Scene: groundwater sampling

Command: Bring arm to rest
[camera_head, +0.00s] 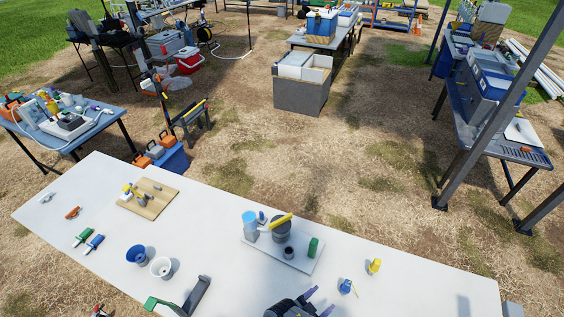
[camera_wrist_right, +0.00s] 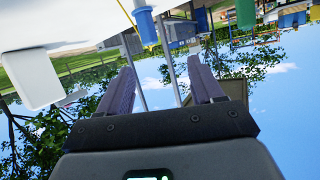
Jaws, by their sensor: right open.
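My right gripper (camera_head: 319,300) shows at the bottom edge of the head view, over the near part of the white table (camera_head: 380,290). In the right wrist view, its two purple-grey fingers (camera_wrist_right: 160,82) stand apart with nothing between them. That view is upside down, with sky and trees behind the fingers. The rest of my right arm is cut off by the frame.
Near my right gripper are a white tray (camera_head: 308,264) with containers, a blue bottle (camera_head: 346,286) and a yellow bottle (camera_head: 375,266). A blue cup (camera_head: 138,255), a white cup (camera_head: 161,267) and a wooden board (camera_head: 150,205) are left. The table's right end is mostly clear.

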